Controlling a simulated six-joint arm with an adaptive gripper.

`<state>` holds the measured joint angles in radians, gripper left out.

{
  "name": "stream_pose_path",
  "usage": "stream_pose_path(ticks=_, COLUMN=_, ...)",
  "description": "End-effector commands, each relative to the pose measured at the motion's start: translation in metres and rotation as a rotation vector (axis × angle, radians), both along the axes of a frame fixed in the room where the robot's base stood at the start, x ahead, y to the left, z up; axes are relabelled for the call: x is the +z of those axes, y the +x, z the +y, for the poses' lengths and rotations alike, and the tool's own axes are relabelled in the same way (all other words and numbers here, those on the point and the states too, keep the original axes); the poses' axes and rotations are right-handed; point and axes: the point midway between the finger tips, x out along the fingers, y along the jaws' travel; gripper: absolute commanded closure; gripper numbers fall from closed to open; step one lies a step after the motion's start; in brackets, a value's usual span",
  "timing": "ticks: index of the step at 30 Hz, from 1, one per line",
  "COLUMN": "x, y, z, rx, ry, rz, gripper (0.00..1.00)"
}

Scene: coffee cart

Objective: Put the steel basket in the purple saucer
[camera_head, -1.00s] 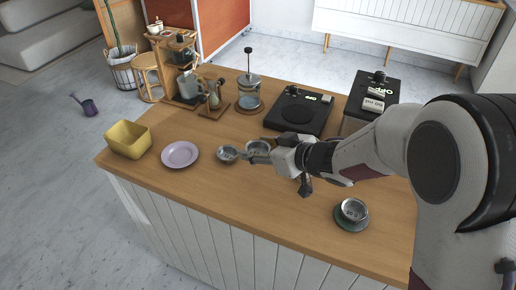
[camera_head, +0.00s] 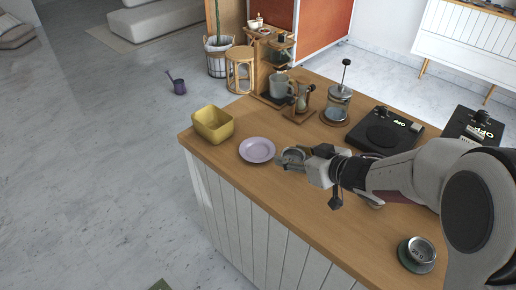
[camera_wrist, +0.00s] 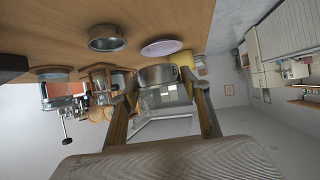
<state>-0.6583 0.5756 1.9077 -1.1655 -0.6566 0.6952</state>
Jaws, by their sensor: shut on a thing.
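My gripper (camera_head: 306,160) is shut on a steel basket (camera_head: 292,156), a small round metal cup. The basket is between the fingertips in the wrist view (camera_wrist: 158,75). The purple saucer (camera_head: 257,150) lies flat and empty on the counter, just left of the held basket in the head view. It also shows beyond the basket in the wrist view (camera_wrist: 160,48). The held basket is beside the saucer, not over it. I cannot tell exactly how high it is above the counter.
A yellow bin (camera_head: 213,124) stands left of the saucer. Another steel cup (camera_wrist: 107,38) stands on the counter. A further cup (camera_head: 420,248) sits on a dark green saucer at the right. A French press (camera_head: 337,104), a coffee stand and black scales (camera_head: 385,135) line the back.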

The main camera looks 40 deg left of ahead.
Motion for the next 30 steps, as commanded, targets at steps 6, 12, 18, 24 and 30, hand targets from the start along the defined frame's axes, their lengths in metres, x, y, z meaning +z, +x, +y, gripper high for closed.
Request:
stream_pose_path(ticks=6, x=0.004, y=-0.01, z=0.059, rx=0.04, ry=0.002, rz=-0.001, gripper=0.72)
stream_pose_path(ticks=12, x=0.015, y=-0.011, z=0.101, rx=0.034, ry=0.003, rz=-0.002, gripper=0.72)
stream_pose_path(ticks=18, x=0.03, y=0.003, z=0.128, rx=-0.018, ry=0.002, rz=-0.002, gripper=0.72)
stream_pose_path(ticks=24, x=0.044, y=0.024, z=0.13, rx=-0.094, ry=0.001, rz=-0.001, gripper=0.72)
stream_pose_path(ticks=30, x=0.042, y=0.027, z=0.127, rx=-0.121, ry=0.0, rz=0.001, gripper=0.72)
